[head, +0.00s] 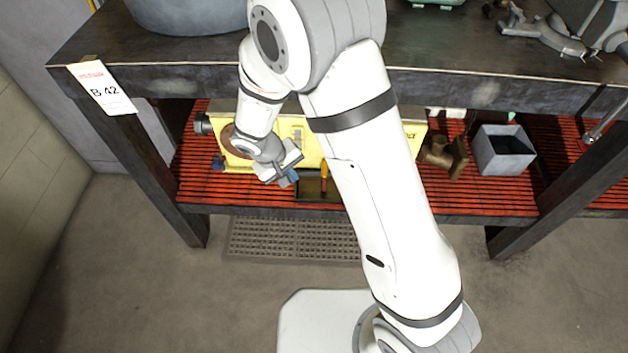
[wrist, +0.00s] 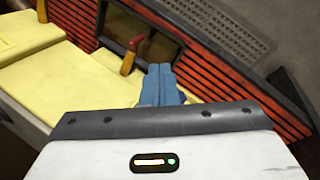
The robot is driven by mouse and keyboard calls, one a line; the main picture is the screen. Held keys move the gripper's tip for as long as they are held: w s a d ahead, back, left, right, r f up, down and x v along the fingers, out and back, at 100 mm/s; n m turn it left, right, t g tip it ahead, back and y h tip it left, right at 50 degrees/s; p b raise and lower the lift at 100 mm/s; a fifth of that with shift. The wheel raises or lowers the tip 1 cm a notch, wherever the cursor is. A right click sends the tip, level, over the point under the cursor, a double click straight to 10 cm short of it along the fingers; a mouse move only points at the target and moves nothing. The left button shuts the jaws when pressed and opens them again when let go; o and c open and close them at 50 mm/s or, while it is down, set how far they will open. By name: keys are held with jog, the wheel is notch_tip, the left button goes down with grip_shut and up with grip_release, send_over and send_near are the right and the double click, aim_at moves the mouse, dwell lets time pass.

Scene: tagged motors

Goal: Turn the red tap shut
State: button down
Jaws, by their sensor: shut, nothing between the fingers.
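A red handle with a yellow end (wrist: 131,55) stands by a dark tray in the wrist view; I cannot tell for certain that it is the red tap. What looks like the same handle shows in the head view (head: 324,178), upright just right of my gripper. My gripper (head: 288,180) is shut and empty, its blue fingertips (wrist: 160,84) together in front of the yellow box (head: 312,150). The fingers look close to the handle but apart from it. My arm hides part of the box.
The box and the dark tray (head: 308,190) are on a red slatted shelf (head: 250,200) under a dark workbench (head: 450,85). A brown fitting (head: 440,152) and a grey bin (head: 503,150) stand to the right. The floor in front has a grate (head: 285,238).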

aim_at(324, 184)
jog(key=b+x, duration=0.1)
jog(key=x, duration=0.3)
jog(key=w+d+b+x, duration=0.1)
jog(key=x, duration=0.3)
jog(key=r+b+x, duration=0.1)
jog(key=x, duration=0.2)
jog(key=shift+w+d+f, duration=0.3)
jog(key=shift+d+f, duration=0.1)
jog(key=shift+f, duration=0.05)
jog(key=shift+w+d, duration=0.25)
jog(key=shift+d, duration=0.15)
